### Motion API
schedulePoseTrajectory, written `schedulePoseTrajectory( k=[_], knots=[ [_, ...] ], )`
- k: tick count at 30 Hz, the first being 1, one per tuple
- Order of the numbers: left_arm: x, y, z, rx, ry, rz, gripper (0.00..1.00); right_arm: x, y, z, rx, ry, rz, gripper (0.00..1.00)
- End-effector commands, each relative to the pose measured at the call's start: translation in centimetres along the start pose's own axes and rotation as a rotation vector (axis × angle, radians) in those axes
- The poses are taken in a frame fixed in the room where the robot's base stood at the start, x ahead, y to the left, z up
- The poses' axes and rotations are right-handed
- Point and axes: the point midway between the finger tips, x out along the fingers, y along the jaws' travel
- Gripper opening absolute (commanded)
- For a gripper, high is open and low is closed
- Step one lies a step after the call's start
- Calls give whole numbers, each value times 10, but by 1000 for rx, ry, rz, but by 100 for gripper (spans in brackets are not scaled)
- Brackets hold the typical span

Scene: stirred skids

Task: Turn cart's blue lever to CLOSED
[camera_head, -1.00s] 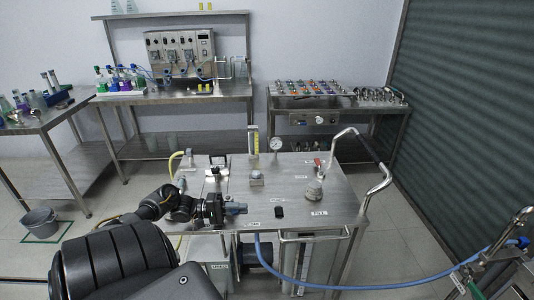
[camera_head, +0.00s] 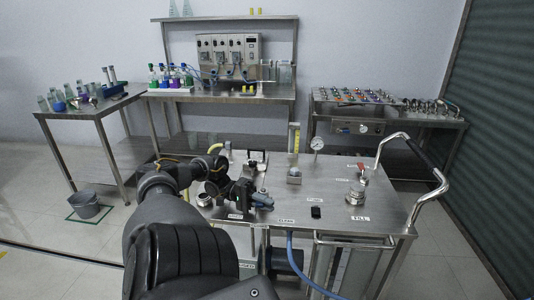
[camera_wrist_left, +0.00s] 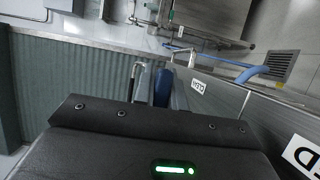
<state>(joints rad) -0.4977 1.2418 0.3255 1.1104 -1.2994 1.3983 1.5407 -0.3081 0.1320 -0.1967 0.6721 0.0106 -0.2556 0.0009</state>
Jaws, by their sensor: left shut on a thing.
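The steel cart (camera_head: 335,222) stands in front of me. The blue lever (camera_head: 262,200) is at its near left part, partly hidden by my left gripper (camera_head: 249,196). In the left wrist view the blue lever (camera_wrist_left: 162,88) stands just beyond the dark gripper body, and I take the gripper as shut on it. White labels lie on the cart top near the lever, one (camera_head: 235,216) below the gripper and one (camera_head: 286,220) to its right; their words are too small to read surely. My right gripper is not in view.
A black block (camera_head: 316,212), a FILL-marked port (camera_head: 355,196), a gauge (camera_head: 317,145) and a red lever (camera_head: 361,168) are on the cart. A blue hose (camera_head: 292,256) hangs at its front. Benches stand behind; open floor lies left, with a bucket (camera_head: 86,205).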

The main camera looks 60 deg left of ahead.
Motion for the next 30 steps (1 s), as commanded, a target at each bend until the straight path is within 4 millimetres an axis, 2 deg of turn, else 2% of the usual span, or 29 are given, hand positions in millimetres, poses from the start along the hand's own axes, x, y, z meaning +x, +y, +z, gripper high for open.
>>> schedulePoseTrajectory(
  k=[5,6,10,20,25,30],
  knots=[
    [0,0,0,0,2,0,0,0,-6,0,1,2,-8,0],
    [0,0,0,0,1,0,18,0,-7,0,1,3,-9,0],
    [1,0,-1,0,0,0,35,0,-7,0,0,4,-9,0],
    [-1,-1,-1,-1,-2,-2,35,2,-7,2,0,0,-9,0],
    [-20,-5,-1,-4,-2,-9,35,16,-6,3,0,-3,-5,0],
    [-45,-4,0,-4,-1,-9,35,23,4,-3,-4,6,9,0]
  ],
)
